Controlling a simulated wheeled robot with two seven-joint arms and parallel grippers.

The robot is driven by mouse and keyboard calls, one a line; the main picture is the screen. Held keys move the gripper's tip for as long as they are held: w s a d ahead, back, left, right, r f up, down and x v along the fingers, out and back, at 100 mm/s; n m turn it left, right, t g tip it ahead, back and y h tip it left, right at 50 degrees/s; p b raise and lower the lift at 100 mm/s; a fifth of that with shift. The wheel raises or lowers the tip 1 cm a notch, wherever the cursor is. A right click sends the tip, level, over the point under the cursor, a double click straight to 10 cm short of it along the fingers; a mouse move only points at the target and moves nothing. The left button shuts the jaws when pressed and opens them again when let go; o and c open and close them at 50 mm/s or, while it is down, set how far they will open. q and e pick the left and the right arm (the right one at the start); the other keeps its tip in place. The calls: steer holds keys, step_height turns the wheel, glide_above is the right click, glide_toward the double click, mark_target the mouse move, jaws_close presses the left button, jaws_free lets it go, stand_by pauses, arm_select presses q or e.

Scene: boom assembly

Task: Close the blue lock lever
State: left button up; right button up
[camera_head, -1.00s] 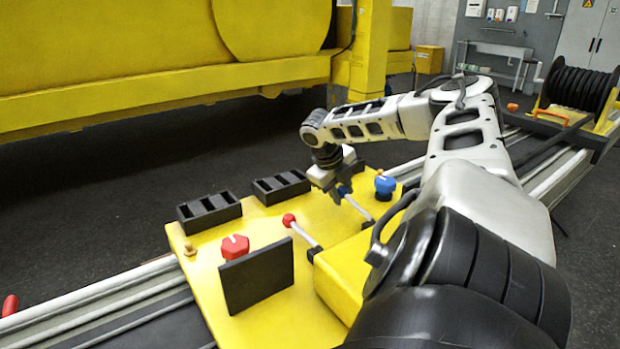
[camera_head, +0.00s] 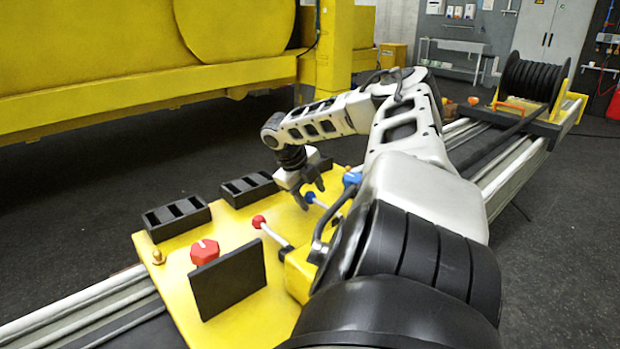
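The blue lock lever (camera_head: 311,198) is a thin pale rod with a blue tip, on the yellow panel (camera_head: 215,315). It slants from its black pivot up and left, roughly parallel to the red-tipped lever (camera_head: 272,233) beside it. My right gripper (camera_head: 311,196) points down at the blue tip. Its two dark fingers look spread, one on each side of the tip. I cannot tell whether they touch it. The lever's lower end is partly hidden by my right arm. My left gripper is out of view.
A red knob (camera_head: 204,252) and a black upright plate (camera_head: 229,282) stand at the panel's front. A blue knob (camera_head: 352,179) stands right of the blue lever. Two black slotted blocks (camera_head: 177,218) (camera_head: 249,189) line the far edge. A cable reel (camera_head: 532,80) stands far right.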

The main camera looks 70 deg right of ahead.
steer(key=v, duration=1.6)
steer(key=shift+s+f, duration=0.1)
